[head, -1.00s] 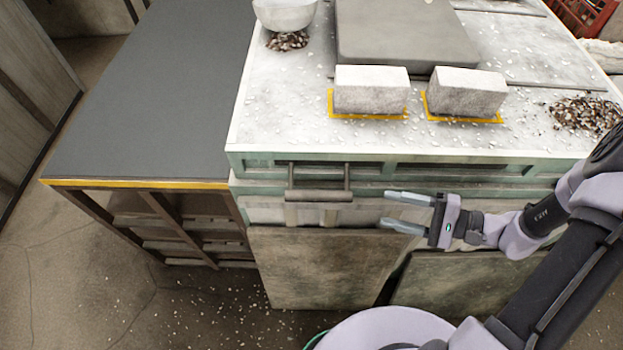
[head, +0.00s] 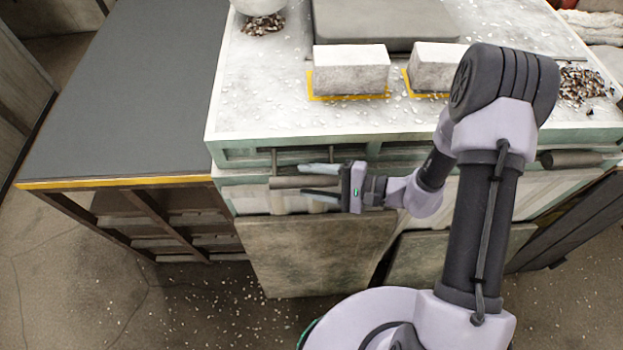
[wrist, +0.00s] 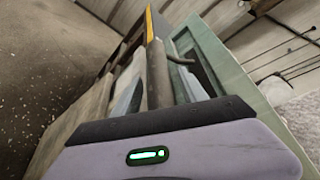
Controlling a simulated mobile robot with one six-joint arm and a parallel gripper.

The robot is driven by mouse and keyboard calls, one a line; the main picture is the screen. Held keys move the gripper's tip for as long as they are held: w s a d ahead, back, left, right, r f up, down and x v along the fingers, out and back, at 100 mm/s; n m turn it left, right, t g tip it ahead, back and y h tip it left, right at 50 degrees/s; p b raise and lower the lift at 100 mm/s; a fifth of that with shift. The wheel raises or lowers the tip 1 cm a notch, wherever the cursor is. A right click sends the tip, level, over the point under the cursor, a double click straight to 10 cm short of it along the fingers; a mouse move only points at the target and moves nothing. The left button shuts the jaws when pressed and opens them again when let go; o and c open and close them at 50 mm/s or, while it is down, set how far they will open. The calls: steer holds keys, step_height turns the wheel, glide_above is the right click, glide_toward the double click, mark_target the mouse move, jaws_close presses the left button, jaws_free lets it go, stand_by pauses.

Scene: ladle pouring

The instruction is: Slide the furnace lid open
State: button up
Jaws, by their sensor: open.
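The furnace (head: 262,118) has a pale, debris-strewn top with a green rim. A flat grey slab, which looks like the lid (head: 385,22), lies on that top. A dark grey bar handle (head: 283,183) sticks out from the furnace front just below the rim. My gripper (head: 312,181) is open at this handle, one finger above and one below it in the head view. In the wrist view the handle bar (wrist: 157,75) runs between the two fingers, with no clear grip on it. I cannot tell whether either finger touches it.
Two white blocks (head: 350,70) (head: 433,66) sit on yellow-edged pads near the front of the top. A bowl (head: 258,5) is at the back left. A dark table (head: 120,95) with a yellow edge adjoins the left side. A second bar (head: 570,158) is at the right front.

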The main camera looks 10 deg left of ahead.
jaws_close()
stand_by(1.3)
